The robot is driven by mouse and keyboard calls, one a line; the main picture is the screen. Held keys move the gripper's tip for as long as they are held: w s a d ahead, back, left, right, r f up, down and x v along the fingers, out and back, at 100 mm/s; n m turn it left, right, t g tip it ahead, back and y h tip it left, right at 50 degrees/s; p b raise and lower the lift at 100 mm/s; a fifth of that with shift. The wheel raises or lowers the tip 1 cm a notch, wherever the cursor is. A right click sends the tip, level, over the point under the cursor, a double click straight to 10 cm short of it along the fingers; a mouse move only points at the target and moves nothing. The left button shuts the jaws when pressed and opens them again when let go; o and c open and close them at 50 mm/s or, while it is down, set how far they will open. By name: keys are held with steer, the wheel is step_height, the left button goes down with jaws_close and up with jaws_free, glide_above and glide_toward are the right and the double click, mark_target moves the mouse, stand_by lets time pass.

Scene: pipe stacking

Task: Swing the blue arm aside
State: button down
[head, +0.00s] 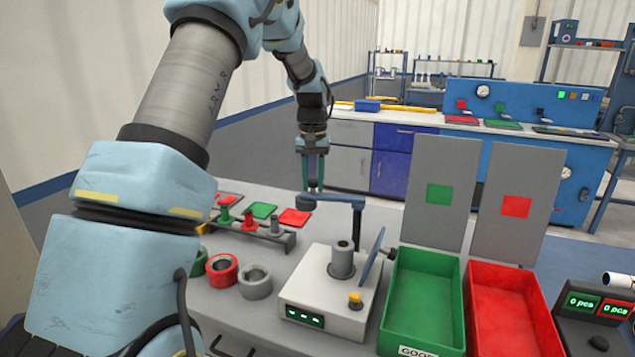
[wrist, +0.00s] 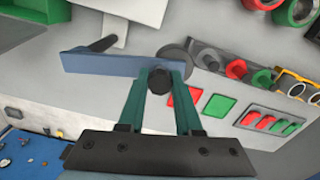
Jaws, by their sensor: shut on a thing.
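The blue arm (head: 336,199) is a flat bar above the back edge of the white box (head: 330,290). In the wrist view the blue arm (wrist: 115,65) crosses in front of my fingertips, with a dark rod (wrist: 97,46) near its left end. My gripper (head: 314,186) points down at the bar's left part in the head view. In the wrist view my gripper (wrist: 160,78) has its two green fingers around a dark round part at the bar, shut on it. The exact contact is partly hidden by the bar.
A grey pipe (head: 342,262) stands upright on the white box, with a tilted blue plate (head: 371,258) beside it. Green (head: 424,299) and red (head: 508,310) trays stand to the right. Loose pipe rings (head: 222,272) and a peg rack (head: 262,236) stand to the left.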

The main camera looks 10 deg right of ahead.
steer(key=shift+w+d+m+p, duration=0.25)
steer(key=shift+w+d+m, duration=0.1)
steer(key=shift+w+m, duration=0.3)
steer(key=shift+w+d+m+p, duration=0.25)
steer(key=shift+w+d+m, duration=0.05)
steer(key=shift+w+m, duration=0.3)
steer(key=c, duration=0.6)
jaws_free()
step_height(320, 180, up, 11)
steer(key=b, duration=0.2)
steer(key=shift+b, duration=0.4)
steer(key=shift+f, duration=0.1)
